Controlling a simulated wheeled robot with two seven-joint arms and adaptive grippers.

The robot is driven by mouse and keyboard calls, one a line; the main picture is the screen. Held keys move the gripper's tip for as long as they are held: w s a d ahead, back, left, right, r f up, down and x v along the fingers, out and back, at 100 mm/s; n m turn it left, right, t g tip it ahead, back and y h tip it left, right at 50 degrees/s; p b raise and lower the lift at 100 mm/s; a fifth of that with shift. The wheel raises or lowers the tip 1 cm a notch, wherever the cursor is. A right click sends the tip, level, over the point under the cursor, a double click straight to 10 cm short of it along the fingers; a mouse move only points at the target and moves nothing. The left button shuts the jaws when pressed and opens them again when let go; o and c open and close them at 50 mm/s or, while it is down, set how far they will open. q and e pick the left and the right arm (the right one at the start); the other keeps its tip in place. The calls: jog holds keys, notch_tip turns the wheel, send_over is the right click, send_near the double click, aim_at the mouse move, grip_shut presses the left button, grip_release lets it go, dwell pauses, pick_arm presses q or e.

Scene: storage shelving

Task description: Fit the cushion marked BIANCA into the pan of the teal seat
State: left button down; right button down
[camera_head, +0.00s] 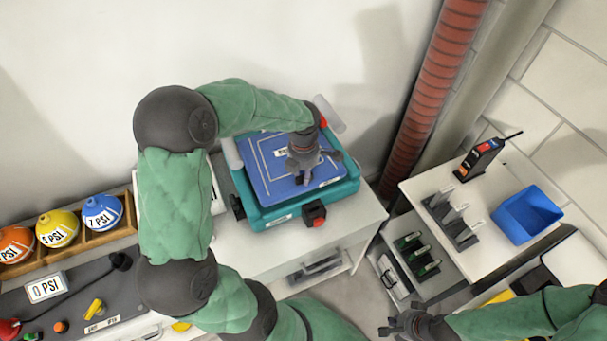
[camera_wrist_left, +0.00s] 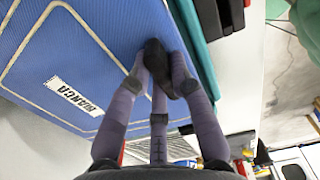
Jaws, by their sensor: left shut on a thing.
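The blue cushion (camera_head: 270,168) lies flat over the teal seat (camera_head: 262,215), with the seat's teal rim showing around it. Its white label reads BIANCA in the left wrist view (camera_wrist_left: 74,95). My left gripper (camera_head: 302,178) reaches down onto the cushion's right part.
The seat stands on a white table (camera_head: 345,228) against a wall, with a red-and-black block (camera_head: 315,214) at its front. Orange, yellow and blue PSI balls (camera_head: 100,212) sit in a wooden rack at left. A blue bin (camera_head: 528,213) stands right, beyond a red column (camera_head: 432,90).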

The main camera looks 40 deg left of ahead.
pick_arm(q)
jog(key=shift+f+b, duration=0.75)
jog(key=shift+f, duration=0.15)
dwell(0.6)
jog(key=shift+c, duration=2.4)
grip_release()
jog(key=shift+r, duration=0.1)
jog(key=shift+r+p, duration=2.6)
jog(key=shift+r, duration=1.35)
